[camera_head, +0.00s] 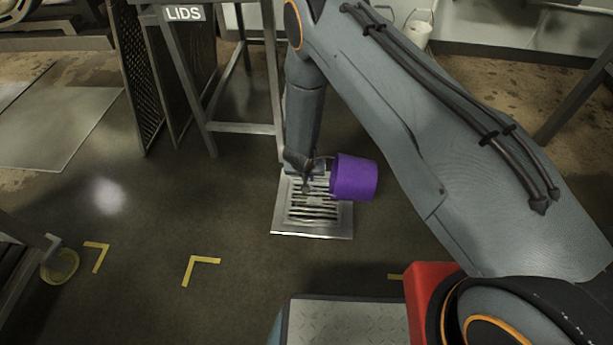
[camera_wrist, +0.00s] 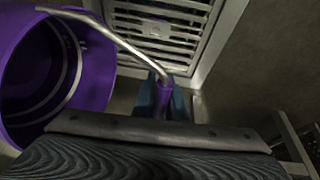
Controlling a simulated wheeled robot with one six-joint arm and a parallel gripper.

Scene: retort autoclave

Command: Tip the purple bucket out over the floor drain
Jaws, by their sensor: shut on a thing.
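The purple bucket (camera_head: 355,178) is tilted well over onto its side at the right part of the floor drain (camera_head: 312,235). The drain is a square metal grate, which also shows at the top of the wrist view (camera_wrist: 205,75). My gripper (camera_head: 310,175) is above the grate, left of the bucket, shut on the bucket's metal handle. In the wrist view my gripper (camera_wrist: 163,100) holds the handle's end, and the bucket (camera_wrist: 95,80) is at the left with its open mouth and inner rings showing. I see no liquid, but the bucket's bottom is partly hidden.
A metal stand with a LIDS sign (camera_head: 184,14) is behind the drain, with perforated panels (camera_head: 145,75) beside it. Yellow corner marks (camera_head: 203,262) are on the floor. A yellowish round container (camera_head: 60,266) is at the far left. A white bucket (camera_head: 418,30) stands at the back. Floor left of the drain is clear.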

